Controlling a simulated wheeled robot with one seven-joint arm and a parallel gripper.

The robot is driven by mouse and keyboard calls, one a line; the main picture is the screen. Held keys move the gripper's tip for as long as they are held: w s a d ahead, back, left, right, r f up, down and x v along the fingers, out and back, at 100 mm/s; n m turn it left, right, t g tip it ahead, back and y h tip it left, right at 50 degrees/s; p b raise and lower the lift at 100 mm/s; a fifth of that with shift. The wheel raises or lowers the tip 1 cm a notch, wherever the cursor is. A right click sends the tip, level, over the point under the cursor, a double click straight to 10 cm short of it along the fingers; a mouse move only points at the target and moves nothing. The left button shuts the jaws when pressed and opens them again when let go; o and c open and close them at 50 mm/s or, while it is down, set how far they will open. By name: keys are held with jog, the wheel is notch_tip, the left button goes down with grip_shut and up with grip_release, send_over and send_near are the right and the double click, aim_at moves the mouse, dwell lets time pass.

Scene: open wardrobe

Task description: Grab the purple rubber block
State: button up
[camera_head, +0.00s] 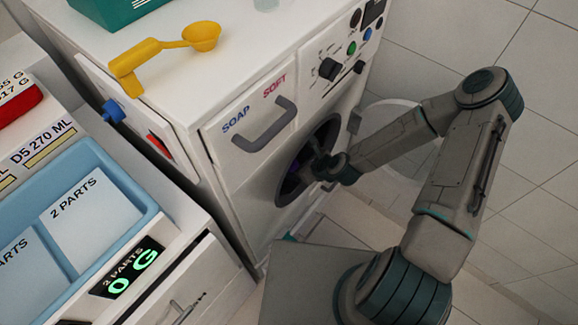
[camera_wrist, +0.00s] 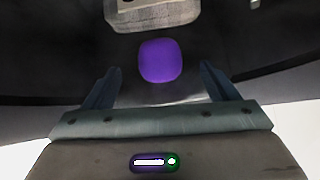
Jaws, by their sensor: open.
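The purple rubber block (camera_wrist: 161,61) is a rounded purple piece inside the dark opening of the washing machine, seen in the wrist view. My gripper (camera_wrist: 160,85) is open, with one finger to the left and one to the right of the block in that view. The block appears between and just beyond the fingertips, with no finger seen touching it. In the head view my arm reaches into the round door opening (camera_head: 292,190) of the white washing machine (camera_head: 240,185).
A grey, rough-textured block (camera_wrist: 152,14) lies just beyond the purple one. The machine's round door (camera_head: 395,118) stands open behind my arm. A yellow scoop (camera_head: 160,55) lies on the machine top. A blue tray (camera_head: 140,180) stands on the left counter.

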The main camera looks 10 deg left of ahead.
aim_at(292, 164)
jog(key=shift+x, duration=3.5)
jog(key=c, duration=1.1)
